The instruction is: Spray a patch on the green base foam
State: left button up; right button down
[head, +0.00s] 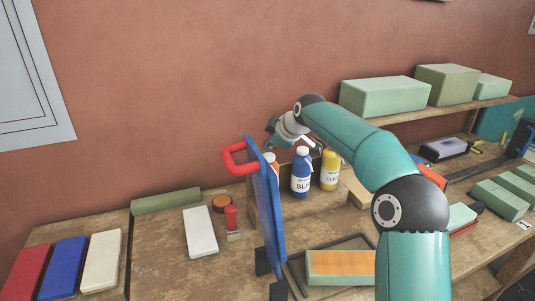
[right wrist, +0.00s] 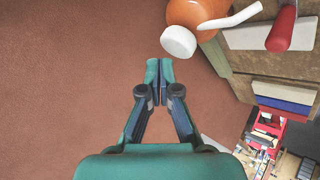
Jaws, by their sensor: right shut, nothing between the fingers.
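A green foam block (head: 318,281) with an orange top lies on the bench at the lower middle, beside a dark frame. My right arm partly hides its right end. My right gripper (head: 272,135) is above the bottles, near the back wall; in the right wrist view its fingers (right wrist: 160,80) are shut and empty. An orange bottle (right wrist: 195,12) with a white cap is just beyond the fingertips, to the right and apart from them. In the head view a blue bottle (head: 301,178) and a yellow bottle (head: 330,172) stand upright. My left gripper is out of view.
Red, blue and cream slabs, a white block (head: 200,231) and a red stamp-like tool (head: 232,220) lie at left. Green blocks (head: 385,96) sit on the shelf.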

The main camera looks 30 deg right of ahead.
aim_at(269, 156)
notch_tip(269, 156, up, 6)
jog(key=p, duration=0.5)
jog(key=shift+p, duration=0.4)
dwell(0.6)
